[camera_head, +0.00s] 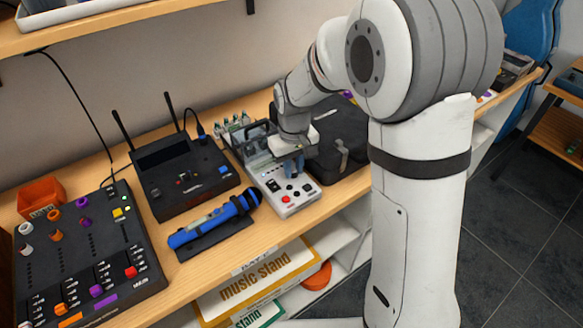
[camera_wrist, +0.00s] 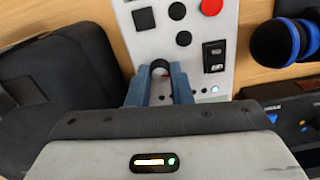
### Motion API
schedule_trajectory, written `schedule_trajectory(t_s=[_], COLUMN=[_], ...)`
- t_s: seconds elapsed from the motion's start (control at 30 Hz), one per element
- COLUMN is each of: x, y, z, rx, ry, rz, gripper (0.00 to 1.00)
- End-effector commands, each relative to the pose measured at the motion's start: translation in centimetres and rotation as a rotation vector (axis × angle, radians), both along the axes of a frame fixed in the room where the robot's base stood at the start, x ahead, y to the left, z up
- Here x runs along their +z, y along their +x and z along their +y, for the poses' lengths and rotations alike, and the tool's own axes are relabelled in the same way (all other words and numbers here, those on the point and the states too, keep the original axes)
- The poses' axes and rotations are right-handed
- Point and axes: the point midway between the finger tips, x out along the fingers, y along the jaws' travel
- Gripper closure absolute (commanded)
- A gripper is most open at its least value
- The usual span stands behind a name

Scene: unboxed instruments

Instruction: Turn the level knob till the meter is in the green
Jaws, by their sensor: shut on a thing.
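The light grey instrument panel (camera_head: 274,197) lies on the wooden bench, with a red round button and several black controls. My gripper (camera_head: 294,170) points down over its middle. In the wrist view, the two blue fingers of my gripper (camera_wrist: 160,82) are shut on a dark round knob (camera_wrist: 160,66), one finger on each side. I see no meter face or green zone in either view; my wrist and gripper hide part of the panel.
A black case (camera_head: 340,135) stands close on the right of the panel. A blue microphone (camera_head: 213,219) lies on a dark stand to the left. A black receiver with antennas (camera_head: 183,177) and a mixer (camera_head: 88,255) are further left. A black rocker switch (camera_wrist: 214,56) is near the knob.

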Motion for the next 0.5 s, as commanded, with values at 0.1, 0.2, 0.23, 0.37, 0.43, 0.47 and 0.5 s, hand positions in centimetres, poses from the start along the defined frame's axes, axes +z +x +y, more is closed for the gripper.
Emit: schedule_trajectory(t_s=[0.1,0.2,0.23,0.37,0.43,0.47,0.5], x=[-0.45,-0.44,-0.43,-0.41,-0.4,-0.4,-0.39], y=[-0.43,-0.43,-0.42,-0.42,-0.41,-0.41,-0.41], z=[-0.08,-0.08,-0.08,-0.09,-0.08,-0.08,-0.08], rx=[-0.077,-0.131,-0.145,-0.191,-0.209,-0.215,-0.22], ry=[-0.005,-0.005,-0.005,-0.005,-0.005,-0.005,-0.005], rz=[0.016,0.016,0.014,0.014,0.014,0.014,0.014], gripper=[1.0,1.0,1.0,1.0,1.0,1.0,1.0])
